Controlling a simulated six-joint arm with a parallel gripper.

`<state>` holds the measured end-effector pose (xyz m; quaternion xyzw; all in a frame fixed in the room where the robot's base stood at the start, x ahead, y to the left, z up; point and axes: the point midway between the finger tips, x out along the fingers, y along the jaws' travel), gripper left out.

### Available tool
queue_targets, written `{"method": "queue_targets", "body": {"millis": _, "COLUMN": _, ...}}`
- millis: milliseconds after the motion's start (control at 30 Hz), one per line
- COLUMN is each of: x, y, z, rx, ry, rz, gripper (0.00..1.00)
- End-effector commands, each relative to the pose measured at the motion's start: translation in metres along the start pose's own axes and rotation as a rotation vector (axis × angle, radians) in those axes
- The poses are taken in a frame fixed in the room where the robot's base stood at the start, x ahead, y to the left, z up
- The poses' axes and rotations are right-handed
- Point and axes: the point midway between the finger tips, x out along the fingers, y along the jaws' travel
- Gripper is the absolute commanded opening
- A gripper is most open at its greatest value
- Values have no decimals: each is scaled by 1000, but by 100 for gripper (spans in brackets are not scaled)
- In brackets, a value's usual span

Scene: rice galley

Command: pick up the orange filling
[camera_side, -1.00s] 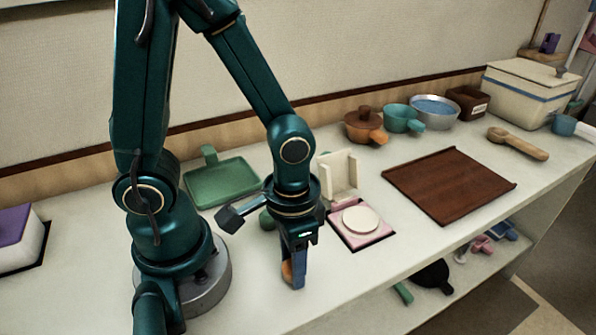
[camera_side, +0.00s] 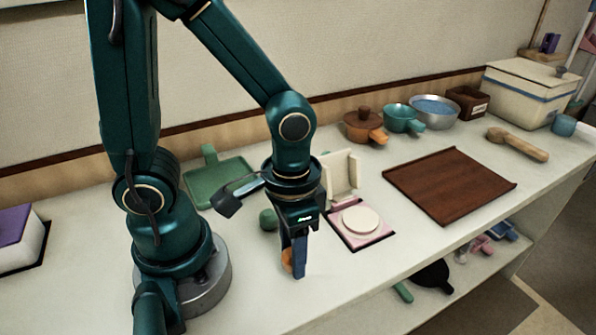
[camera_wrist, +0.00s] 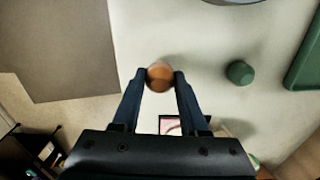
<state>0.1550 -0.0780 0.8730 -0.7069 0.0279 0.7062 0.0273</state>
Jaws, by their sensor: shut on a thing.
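The orange filling (camera_wrist: 159,77) is a small rounded orange-brown piece. In the wrist view it sits between the two fingertips of my gripper (camera_wrist: 160,80), which are shut on it. In the side view my gripper (camera_side: 294,268) points down above the front part of the counter. The orange filling (camera_side: 287,261) shows there at the left of the blue finger, partly hidden by it.
A green filling (camera_wrist: 239,73) stands nearby, also in the side view (camera_side: 268,219). A pink-bordered mat with a white disc (camera_side: 360,220), a brown tray (camera_side: 450,184) and a green tray (camera_side: 222,182) lie on the counter (camera_side: 330,290).

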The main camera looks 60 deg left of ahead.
Motion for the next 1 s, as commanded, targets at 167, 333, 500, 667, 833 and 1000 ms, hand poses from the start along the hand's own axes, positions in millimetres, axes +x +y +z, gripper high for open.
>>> {"method": "queue_targets", "body": {"millis": 167, "x": -11, "y": 0, "z": -1, "rx": 0, "ry": 4, "rz": 1, "gripper": 0}}
{"method": "queue_targets", "body": {"millis": 333, "x": -21, "y": 0, "z": -1, "rx": 0, "ry": 4, "rz": 1, "gripper": 0}}
{"method": "queue_targets", "body": {"millis": 500, "x": -29, "y": 0, "z": 0, "rx": 0, "ry": 3, "rz": 0, "gripper": 0}}
{"method": "queue_targets", "body": {"millis": 667, "x": -31, "y": 0, "z": 0, "rx": 0, "ry": 1, "rz": 0, "gripper": 0}}
{"method": "queue_targets", "body": {"millis": 833, "x": -31, "y": 0, "z": 0, "rx": 0, "ry": 0, "rz": 0, "gripper": 0}}
{"method": "queue_targets", "body": {"millis": 1000, "x": -30, "y": 0, "z": 0, "rx": 0, "ry": 0, "rz": 0, "gripper": 0}}
